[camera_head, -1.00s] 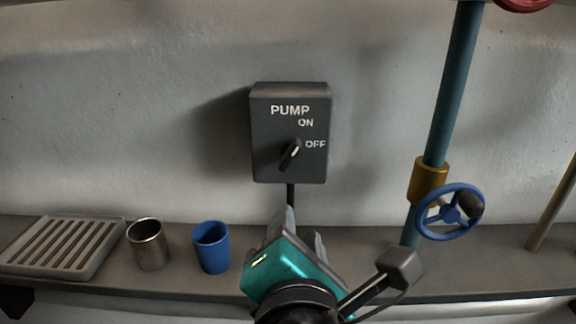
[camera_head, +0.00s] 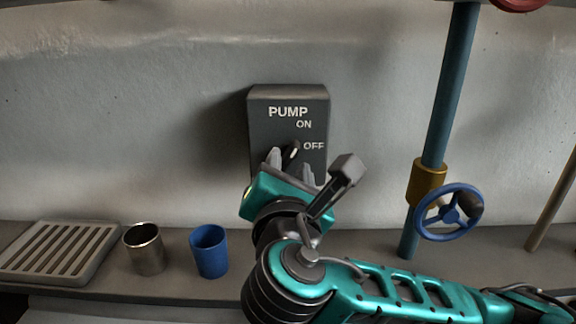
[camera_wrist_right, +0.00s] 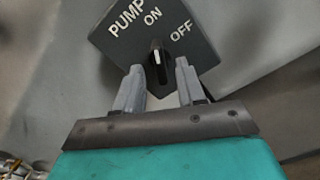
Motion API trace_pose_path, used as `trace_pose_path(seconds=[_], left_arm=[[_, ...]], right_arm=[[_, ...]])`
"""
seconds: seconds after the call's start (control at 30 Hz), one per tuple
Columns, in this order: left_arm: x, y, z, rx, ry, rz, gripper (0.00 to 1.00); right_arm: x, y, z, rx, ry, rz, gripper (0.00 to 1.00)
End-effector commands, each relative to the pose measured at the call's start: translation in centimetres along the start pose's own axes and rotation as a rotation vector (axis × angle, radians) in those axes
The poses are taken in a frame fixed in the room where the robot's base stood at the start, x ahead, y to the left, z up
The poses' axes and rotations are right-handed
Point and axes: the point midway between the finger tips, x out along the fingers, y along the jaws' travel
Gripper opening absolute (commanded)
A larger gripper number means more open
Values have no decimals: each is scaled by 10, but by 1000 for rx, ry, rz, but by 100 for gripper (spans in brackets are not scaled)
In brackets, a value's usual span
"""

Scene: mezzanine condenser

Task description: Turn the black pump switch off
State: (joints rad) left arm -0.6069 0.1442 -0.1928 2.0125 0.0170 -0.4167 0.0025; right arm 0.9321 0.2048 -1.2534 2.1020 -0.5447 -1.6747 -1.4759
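The dark grey pump box (camera_head: 289,104) is on the wall, with PUMP, ON and OFF lettered in white. Its black switch knob (camera_head: 292,151) has a pale pointer line and shows between my right gripper's fingers. My right gripper (camera_head: 291,166) is open in front of the box's lower part. In the right wrist view, the knob (camera_wrist_right: 158,62) stands just beyond and between the two fingertips (camera_wrist_right: 159,68), its pointer toward the ON lettering; I see no finger closed on it. The box (camera_wrist_right: 185,22) appears tilted there. My left gripper is not in view.
A shelf (camera_head: 180,274) runs below the box. On it are a slotted grey tray (camera_head: 60,250), a metal cup (camera_head: 145,249) and a blue cup (camera_head: 209,251). A blue valve wheel (camera_head: 449,212) on a blue pipe (camera_head: 447,90) stands to the right.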

Motion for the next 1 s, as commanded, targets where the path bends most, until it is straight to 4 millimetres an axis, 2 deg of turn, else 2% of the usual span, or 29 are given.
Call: trace_pose_path(seconds=[0.2,0.47,0.87,1.0], left_arm=[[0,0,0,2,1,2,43],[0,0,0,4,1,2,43],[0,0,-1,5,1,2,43],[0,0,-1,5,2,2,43]], right_arm=[[14,0,0,0,-1,-1,39],[15,0,0,1,0,0,39],[15,0,0,1,0,0,1],[15,0,0,1,0,0,0]])
